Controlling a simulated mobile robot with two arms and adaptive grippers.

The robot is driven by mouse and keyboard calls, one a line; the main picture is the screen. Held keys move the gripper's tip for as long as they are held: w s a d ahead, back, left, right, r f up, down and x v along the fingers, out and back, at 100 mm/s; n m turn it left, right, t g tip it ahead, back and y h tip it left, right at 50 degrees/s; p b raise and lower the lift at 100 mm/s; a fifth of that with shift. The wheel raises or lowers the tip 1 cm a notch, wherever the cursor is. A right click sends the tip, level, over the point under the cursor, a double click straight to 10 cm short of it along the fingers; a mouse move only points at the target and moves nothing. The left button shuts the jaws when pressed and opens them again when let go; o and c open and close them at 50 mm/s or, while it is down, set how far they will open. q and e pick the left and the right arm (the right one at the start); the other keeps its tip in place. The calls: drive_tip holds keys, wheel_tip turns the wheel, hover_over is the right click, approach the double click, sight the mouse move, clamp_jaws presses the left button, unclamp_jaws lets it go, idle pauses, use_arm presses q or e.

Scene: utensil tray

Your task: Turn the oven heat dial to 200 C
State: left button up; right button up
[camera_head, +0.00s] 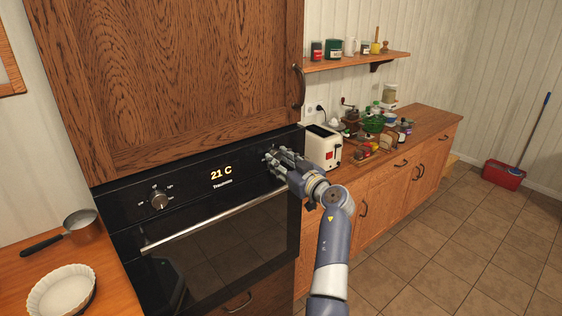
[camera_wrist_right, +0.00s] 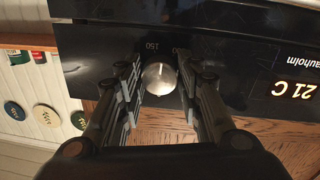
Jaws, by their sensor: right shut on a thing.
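The black oven (camera_head: 125,215) has a display (camera_head: 221,173) that reads 21 C. A round silver dial (camera_wrist_right: 159,78) sits between the fingers of my right gripper (camera_wrist_right: 158,84) in the right wrist view, and the gripper is shut on it. A printed 150 shows beside the dial, upside down in this view; another mark next to it is partly hidden by a finger. In the head view my right gripper (camera_head: 272,158) is at the right end of the oven panel and covers this dial. My left gripper is not in view.
A second knob (camera_head: 159,199) is on the panel's left. The oven handle (camera_head: 215,220) runs below the panel. A white toaster (camera_head: 322,147) stands close to the right of my right gripper. A saucepan (camera_head: 80,224) and white dish (camera_head: 62,290) are on the left counter.

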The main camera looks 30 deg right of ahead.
drive_tip(key=m, duration=0.5)
drive_tip(key=shift+a+f, duration=0.1)
idle(0.5)
drive_tip(key=o, duration=1.1)
drive_tip(key=shift+s, duration=0.1)
drive_tip(key=s, duration=1.1)
drive_tip(key=shift+s+r, duration=0.25)
drive_tip(key=shift+s, duration=0.15)
